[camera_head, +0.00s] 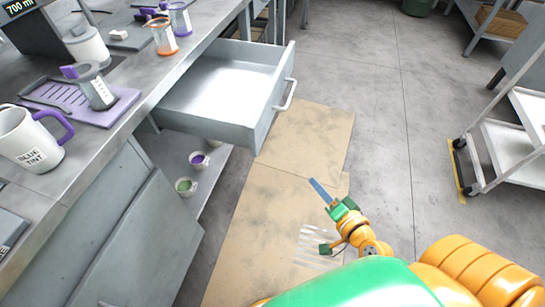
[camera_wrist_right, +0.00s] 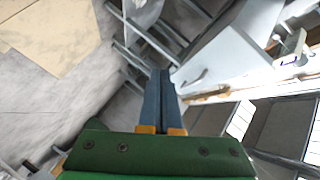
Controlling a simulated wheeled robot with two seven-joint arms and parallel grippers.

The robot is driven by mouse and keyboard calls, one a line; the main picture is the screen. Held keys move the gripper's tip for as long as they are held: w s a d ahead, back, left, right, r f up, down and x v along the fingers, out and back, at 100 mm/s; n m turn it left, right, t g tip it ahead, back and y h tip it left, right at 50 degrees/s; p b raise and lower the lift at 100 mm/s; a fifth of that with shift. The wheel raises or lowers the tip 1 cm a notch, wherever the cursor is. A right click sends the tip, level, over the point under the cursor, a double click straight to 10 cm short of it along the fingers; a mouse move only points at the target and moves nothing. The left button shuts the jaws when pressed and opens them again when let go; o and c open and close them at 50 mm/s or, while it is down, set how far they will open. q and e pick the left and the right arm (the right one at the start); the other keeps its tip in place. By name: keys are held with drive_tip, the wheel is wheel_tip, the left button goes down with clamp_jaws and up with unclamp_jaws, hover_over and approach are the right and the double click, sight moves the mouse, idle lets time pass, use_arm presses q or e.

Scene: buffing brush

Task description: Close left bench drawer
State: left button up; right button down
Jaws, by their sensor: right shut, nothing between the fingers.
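A grey bench drawer (camera_head: 215,127) stands pulled out from under the worktop, upper centre in the head view. It looks empty inside. Its white bar handle (camera_head: 286,96) is on the front facing right. My right gripper (camera_head: 315,184) is below and to the right of the drawer, apart from it, with its blue fingers together and empty. In the right wrist view the closed fingers (camera_wrist_right: 161,75) point up the picture. A pale box-like body with a bar handle (camera_wrist_right: 194,78) shows to their right; I cannot tell if it is this drawer. My left gripper is out of view.
The worktop (camera_head: 140,62) on the left carries a white mug (camera_head: 27,138), a purple tray (camera_head: 60,98) and jars. Small cups (camera_head: 198,160) stand on a shelf below. A white cart (camera_head: 510,140) stands at right. Floor between is clear around brown mats (camera_head: 300,140).

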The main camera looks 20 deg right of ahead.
wheel_tip(320, 180, up, 6)
drive_tip(key=a+m+t+b, duration=0.3)
drive_tip(key=m, duration=0.1)
drive_tip(key=m+y+p, duration=0.1)
drive_tip(key=p, duration=0.2)
approach(263, 127)
drive_tip(key=w+d, duration=0.3)
drive_tip(key=w+a, duration=0.2)
drive_tip(key=shift+w+a+f+p, duration=0.25)
drive_tip(key=shift+a+f+p, duration=0.05)
drive_tip(key=shift+p, duration=0.05)
drive_tip(key=shift+w+a, duration=0.25)
drive_tip(key=shift+a, duration=0.2)
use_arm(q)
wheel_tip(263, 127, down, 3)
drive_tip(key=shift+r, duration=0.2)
